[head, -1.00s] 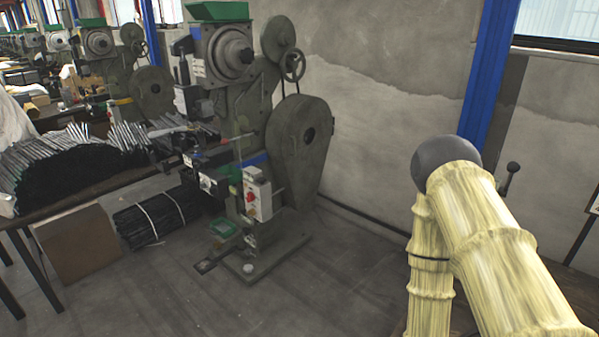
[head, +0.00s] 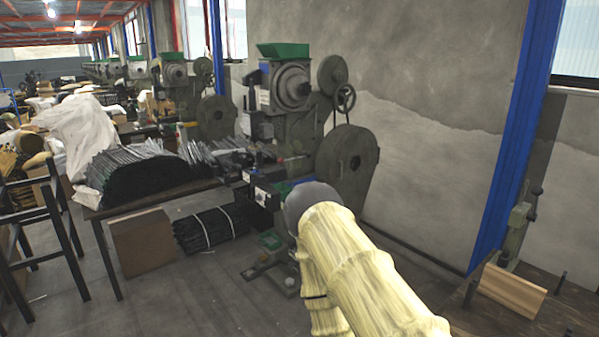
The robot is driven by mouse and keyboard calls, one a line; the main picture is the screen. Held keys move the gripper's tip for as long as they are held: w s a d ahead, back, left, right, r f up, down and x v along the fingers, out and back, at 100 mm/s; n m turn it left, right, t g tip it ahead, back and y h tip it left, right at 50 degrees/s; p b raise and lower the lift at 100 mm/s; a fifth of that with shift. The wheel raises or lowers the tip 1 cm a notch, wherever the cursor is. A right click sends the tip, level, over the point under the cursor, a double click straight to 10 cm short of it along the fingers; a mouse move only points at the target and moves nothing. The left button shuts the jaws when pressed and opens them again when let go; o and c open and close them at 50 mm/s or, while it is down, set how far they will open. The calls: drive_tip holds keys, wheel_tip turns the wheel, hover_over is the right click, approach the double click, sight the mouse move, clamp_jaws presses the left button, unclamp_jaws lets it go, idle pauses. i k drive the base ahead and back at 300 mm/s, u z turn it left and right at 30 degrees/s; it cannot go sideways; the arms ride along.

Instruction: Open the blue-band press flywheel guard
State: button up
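The nearest green-grey press (head: 287,88) stands near the middle of the head view, against the concrete wall. A blue patch (head: 291,186) shows low on its body, partly behind my arm. My gripper is not in view. I cannot tell from this frame how far my arm is from the guard.
A table (head: 150,200) with bundled dark rods stands to the left, with a cardboard box (head: 143,240) and a strapped bundle (head: 211,228) below. A black stool frame (head: 50,225) is at far left. A wooden bench (head: 500,315) fills the lower right. A blue column (head: 515,130) stands right.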

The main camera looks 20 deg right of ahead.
sight(353, 187)
drive_tip(key=z, duration=0.4)
drive_tip(key=i, duration=1.2)
drive_tip(key=z, duration=0.55)
drive_tip(key=i, duration=2.45)
drive_tip(key=u, duration=0.25)
